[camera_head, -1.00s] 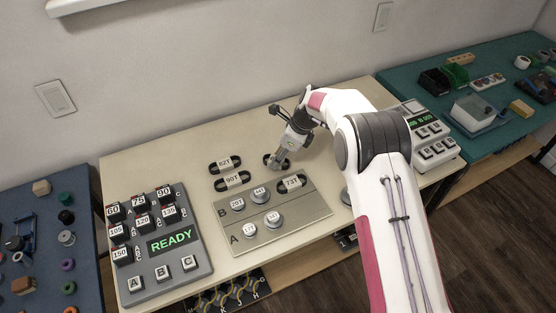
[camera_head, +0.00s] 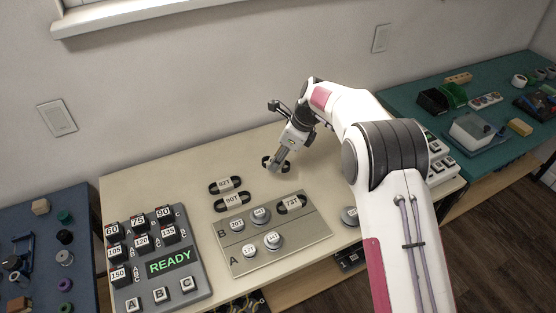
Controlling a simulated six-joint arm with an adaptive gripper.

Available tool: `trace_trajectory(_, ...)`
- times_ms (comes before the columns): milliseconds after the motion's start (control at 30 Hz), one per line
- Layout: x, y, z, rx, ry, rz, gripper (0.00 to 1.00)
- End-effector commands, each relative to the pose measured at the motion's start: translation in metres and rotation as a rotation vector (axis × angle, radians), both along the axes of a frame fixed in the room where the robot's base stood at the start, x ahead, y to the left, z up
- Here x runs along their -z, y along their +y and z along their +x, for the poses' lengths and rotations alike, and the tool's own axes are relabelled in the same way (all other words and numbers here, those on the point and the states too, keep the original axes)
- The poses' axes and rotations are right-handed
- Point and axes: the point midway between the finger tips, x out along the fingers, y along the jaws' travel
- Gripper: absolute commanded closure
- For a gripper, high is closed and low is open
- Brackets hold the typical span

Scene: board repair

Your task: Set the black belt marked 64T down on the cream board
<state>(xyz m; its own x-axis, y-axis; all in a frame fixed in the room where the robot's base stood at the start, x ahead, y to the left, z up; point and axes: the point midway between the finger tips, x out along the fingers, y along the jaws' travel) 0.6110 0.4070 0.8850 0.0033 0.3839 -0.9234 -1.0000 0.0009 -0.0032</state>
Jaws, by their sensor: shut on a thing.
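My gripper (camera_head: 276,166) points down over the back middle of the cream board (camera_head: 165,160) and is shut on a black belt (camera_head: 266,161). The fingers cover the belt's tag, so I cannot read its mark. The belt is at or just above the cream surface; I cannot tell if it touches. Three other black belts with white tags show: 82T (camera_head: 226,184) and 90T (camera_head: 232,201) lie to the left on the cream surface, and 73T (camera_head: 291,204) lies on the grey plate.
The grey plate (camera_head: 290,244) with several round pulleys (camera_head: 273,240) lies in front of my gripper. A grey panel (camera_head: 190,298) with number blocks and a READY display stands at the front left. The cream surface behind and left of the belts is clear.

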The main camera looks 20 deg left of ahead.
Motion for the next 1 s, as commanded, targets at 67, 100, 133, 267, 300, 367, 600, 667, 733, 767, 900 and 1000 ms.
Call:
trace_trajectory(67,0.000,0.000,0.000,0.000,0.000,0.000,0.96)
trace_trajectory(100,0.000,0.000,0.000,0.000,0.000,0.000,0.96)
trace_trajectory(133,0.000,0.000,0.000,0.000,0.000,0.000,0.96)
trace_trajectory(267,0.000,0.000,0.000,0.000,0.000,0.000,0.96)
trace_trajectory(300,0.000,0.000,0.000,0.000,0.000,0.000,0.96)
trace_trajectory(367,0.001,0.000,0.000,0.000,0.000,0.000,0.96)
trace_trajectory(600,0.011,0.000,0.000,-0.002,0.001,-0.001,0.96)
trace_trajectory(667,0.015,0.000,0.001,-0.002,0.001,-0.001,0.96)
trace_trajectory(733,0.022,0.000,0.001,-0.001,0.003,-0.002,0.96)
trace_trajectory(767,0.026,0.000,0.000,-0.002,0.004,-0.003,0.96)
trace_trajectory(900,0.042,0.000,0.001,-0.001,0.004,-0.002,0.96)
trace_trajectory(1000,0.055,0.000,0.000,-0.001,0.005,-0.002,0.96)
